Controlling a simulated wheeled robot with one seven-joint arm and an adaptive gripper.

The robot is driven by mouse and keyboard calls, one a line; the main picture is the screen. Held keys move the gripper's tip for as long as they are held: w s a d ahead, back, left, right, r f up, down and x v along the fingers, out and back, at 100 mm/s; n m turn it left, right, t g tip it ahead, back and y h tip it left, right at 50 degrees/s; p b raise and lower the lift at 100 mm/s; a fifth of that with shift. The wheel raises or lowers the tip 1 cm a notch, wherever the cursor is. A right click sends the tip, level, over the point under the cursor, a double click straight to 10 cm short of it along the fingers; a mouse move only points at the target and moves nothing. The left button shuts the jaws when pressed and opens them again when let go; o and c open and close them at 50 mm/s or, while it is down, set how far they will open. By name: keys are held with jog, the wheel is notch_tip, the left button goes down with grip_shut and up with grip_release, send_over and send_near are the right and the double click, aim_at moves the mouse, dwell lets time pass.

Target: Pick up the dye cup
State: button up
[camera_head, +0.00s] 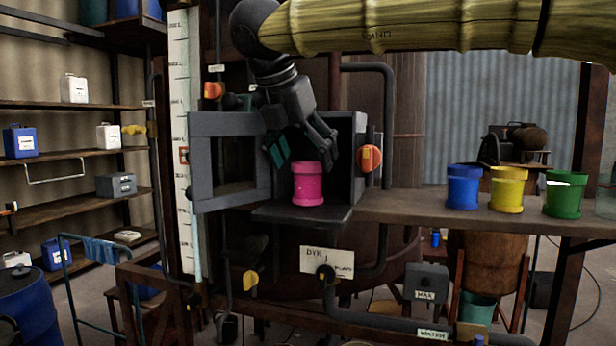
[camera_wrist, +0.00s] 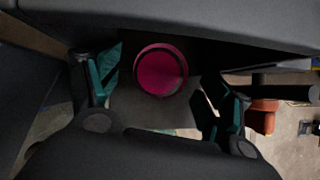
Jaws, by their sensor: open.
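A pink cup (camera_head: 307,184) stands upright on the small shelf (camera_head: 300,214) of a dark open-fronted box, above a white card that begins "DYE". I take it to be the dye cup. My gripper (camera_head: 302,150) is at the box opening, pointing down, with its fingers spread just above and beside the cup. In the wrist view the pink cup (camera_wrist: 161,70) shows from above, between and a little beyond the open fingers (camera_wrist: 165,88). The jaws hold nothing, and I see no clear contact with the cup.
The box's grey framed door (camera_head: 230,203) stands open on the left. An orange knob (camera_head: 370,158) is on the right. Blue (camera_head: 463,187), yellow (camera_head: 507,189) and green (camera_head: 564,194) cups stand on the right shelf (camera_head: 410,207). Box walls leave little room beside my gripper.

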aim_at(306, 163)
jog(key=shift+d+f+p, duration=0.1)
jog(key=shift+d+p, duration=0.1)
jog(key=shift+p, duration=0.1)
jog(key=shift+p+x, duration=0.35)
jog(key=shift+x, duration=1.2)
jog(key=shift+s+a, duration=0.1)
jog(key=shift+s, duration=0.1)
jog(key=shift+w, duration=0.2)
jog(key=c, duration=1)
jog(key=shift+s, duration=0.1)
jog(key=c, duration=0.4)
jog(key=shift+o, duration=0.2)
jog(key=shift+r, duration=0.3)
